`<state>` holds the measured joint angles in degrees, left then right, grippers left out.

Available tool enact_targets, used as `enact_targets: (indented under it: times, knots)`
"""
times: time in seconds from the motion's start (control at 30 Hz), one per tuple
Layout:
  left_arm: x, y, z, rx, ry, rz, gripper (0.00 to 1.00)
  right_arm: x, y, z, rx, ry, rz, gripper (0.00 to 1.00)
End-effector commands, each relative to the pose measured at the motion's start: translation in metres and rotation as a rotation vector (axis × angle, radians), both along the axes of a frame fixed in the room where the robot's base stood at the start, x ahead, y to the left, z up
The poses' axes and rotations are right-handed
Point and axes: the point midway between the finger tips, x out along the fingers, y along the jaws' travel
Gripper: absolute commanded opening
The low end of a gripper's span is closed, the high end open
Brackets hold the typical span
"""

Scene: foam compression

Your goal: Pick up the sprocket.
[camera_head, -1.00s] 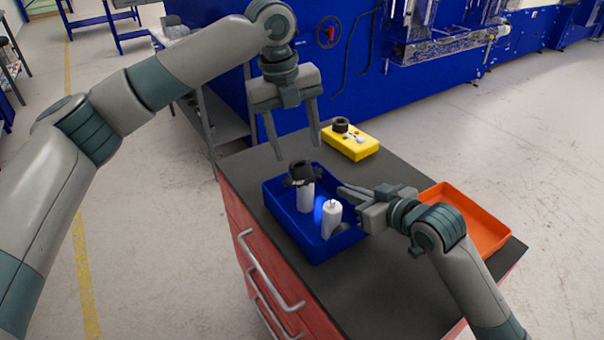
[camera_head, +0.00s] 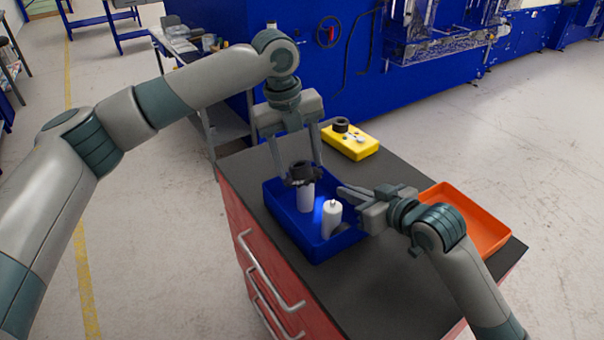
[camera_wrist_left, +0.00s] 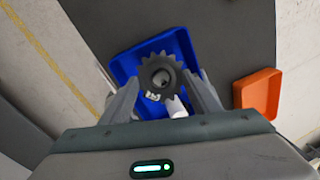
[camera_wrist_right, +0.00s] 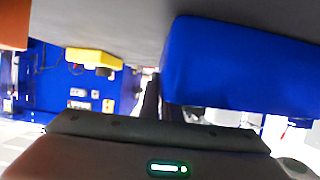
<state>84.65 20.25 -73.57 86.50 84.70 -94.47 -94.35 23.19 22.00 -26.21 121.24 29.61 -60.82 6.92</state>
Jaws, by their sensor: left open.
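The dark toothed sprocket (camera_head: 302,172) sits on top of a white cylinder (camera_head: 306,198) in the blue tray (camera_head: 272,200). My left gripper (camera_head: 299,167) is open above the tray, pointing down, with its fingers on either side of the sprocket. The left wrist view shows the sprocket (camera_wrist_left: 157,76) between the spread fingers, with its teeth and central hole visible. I cannot tell whether either finger touches it. My right gripper (camera_head: 341,190) is at the tray's right side, its fingers together and apart from the sprocket.
A second white cylinder (camera_head: 331,218) stands in the blue tray near the right gripper. An orange tray (camera_head: 478,214) is at the right. The dark tabletop (camera_head: 385,290) is clear in front.

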Motion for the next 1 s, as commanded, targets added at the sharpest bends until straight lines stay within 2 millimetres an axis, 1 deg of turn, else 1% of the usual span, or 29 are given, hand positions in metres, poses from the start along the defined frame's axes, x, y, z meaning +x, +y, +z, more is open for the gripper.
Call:
enact_targets:
  times: [0.1, 0.13, 0.17, 0.2, 0.27, 0.3, 0.33, 0.37, 0.4, 0.63, 0.73, 0.87, 1.0]
  knots:
    - [0.0, 0.0, 0.0, 0.0, 0.0, 0.0, 0.56, 0.0, 0.0, 0.001, 0.001, -0.002, -0.001, 0.0]
    - [0.0, 0.0, 0.0, 0.0, 0.0, 0.0, 0.53, 0.0, 0.0, 0.001, 0.001, -0.002, -0.001, 0.0]
    - [0.0, 0.0, 0.0, 0.0, 0.0, 0.0, 0.46, 0.0, 0.0, 0.001, 0.001, -0.002, -0.001, 0.0]
    - [0.0, 0.0, 0.0, 0.0, 0.0, 0.0, 0.37, 0.0, 0.0, 0.001, 0.001, -0.002, -0.001, 0.0]
    - [0.0, 0.0, 0.0, 0.0, 0.0, 0.0, 0.22, 0.0, 0.0, 0.001, 0.001, -0.002, -0.001, 0.0]
    - [0.0, 0.0, 0.0, 0.0, 0.0, 0.0, 0.13, 0.0, 0.0, 0.001, 0.001, -0.002, -0.001, 0.0]
    - [0.0, 0.0, 0.0, 0.0, 0.0, 0.0, 0.06, 0.0, 0.0, 0.001, 0.001, -0.002, -0.001, 0.0]
    - [0.0, 0.0, 0.0, 0.0, 0.0, 0.0, 0.02, 0.0, 0.0, 0.001, 0.001, -0.002, -0.001, 0.0]
    - [0.0, 0.0, 0.001, -0.001, -0.001, 0.0, 0.0, 0.0, 0.0, 0.001, 0.001, -0.002, -0.001, 0.0]
    - [0.0, 0.0, 0.002, -0.001, -0.001, 0.0, 0.0, 0.0, 0.0, 0.001, 0.0, -0.001, -0.001, 0.0]
    - [0.0, 0.0, 0.007, -0.001, -0.001, -0.001, 0.0, 0.0, 0.0, 0.001, 0.0, -0.001, -0.001, 0.0]
    - [0.0, -0.001, 0.02, -0.001, -0.002, -0.001, 0.0, 0.0, 0.0, 0.001, 0.0, -0.001, -0.001, 0.0]
    - [0.001, -0.001, 0.041, -0.002, -0.003, -0.001, 0.0, 0.0, 0.0, 0.001, 0.0, -0.001, -0.001, 0.0]
